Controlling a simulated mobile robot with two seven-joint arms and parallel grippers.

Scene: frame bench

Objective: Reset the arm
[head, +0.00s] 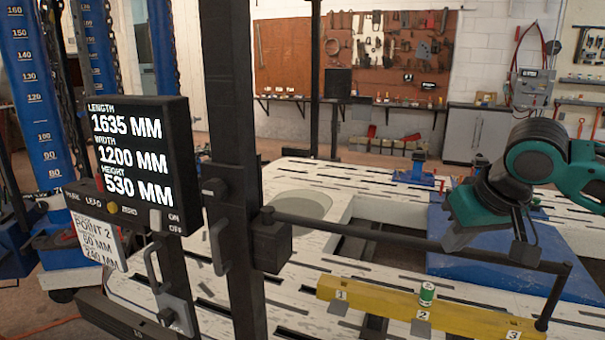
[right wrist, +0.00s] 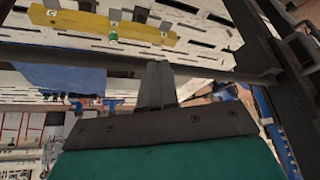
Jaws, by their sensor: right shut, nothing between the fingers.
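The measuring arm is a dark horizontal bar (head: 350,229) running right from a block on a black post (head: 232,150). At its right end a thin probe (head: 555,298) hangs down by the mark 3 end of a yellow beam (head: 385,303). The bar also crosses the right wrist view (right wrist: 90,66). A display (head: 135,160) on the post reads length 1635, width 1200, height 530 mm. My right gripper (head: 453,243) is shut and empty, its fingertips overlapping the bar; I cannot tell whether they touch. Its fingers also show in the right wrist view (right wrist: 157,68). My left gripper is out of view.
A green and white cylinder (head: 427,294) stands on the beam near mark 2. The slotted white bench (head: 330,178) and a blue plate (head: 470,272) lie below the bar. A note (head: 95,240) reads Point 2, 60 mm, 240 mm. Blue scaled columns (head: 35,90) stand at left.

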